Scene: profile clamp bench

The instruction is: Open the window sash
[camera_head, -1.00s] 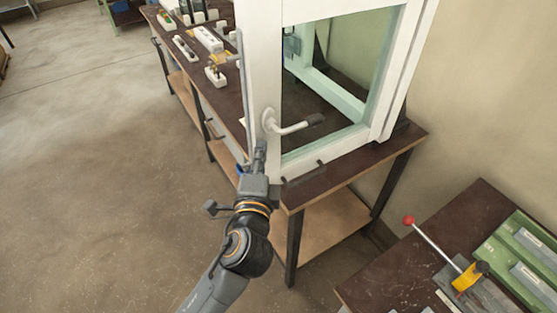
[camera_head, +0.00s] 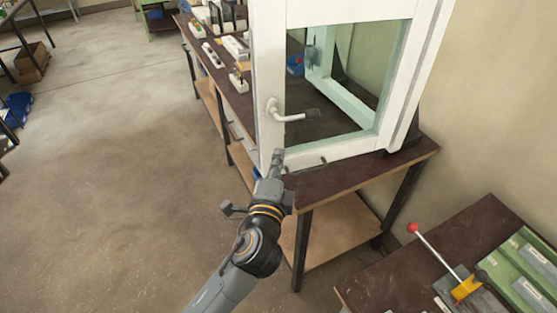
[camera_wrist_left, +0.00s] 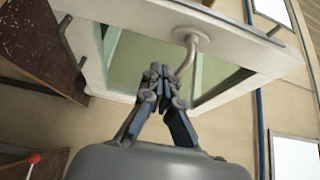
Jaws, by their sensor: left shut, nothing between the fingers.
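The white window sash (camera_head: 270,70) stands on the end of a dark bench, with greenish glass in it. Its handle (camera_head: 295,116) sticks out to the right, about level, from a round base on the left stile; it also shows in the left wrist view (camera_wrist_left: 186,58). My left gripper (camera_head: 278,155) is at the sash's lower left corner, below the handle. In the left wrist view its fingers (camera_wrist_left: 158,72) are together and empty, overlapping the handle's line of sight; contact is not clear. I cannot tell whether the sash is ajar. My right gripper is out of view.
The bench (camera_head: 335,178) carries white blocks and small parts (camera_head: 232,50) farther back. A second table (camera_head: 400,275) at lower right holds a red-knobbed lever clamp (camera_head: 437,247) and green trays (camera_head: 525,265). The floor at left is open.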

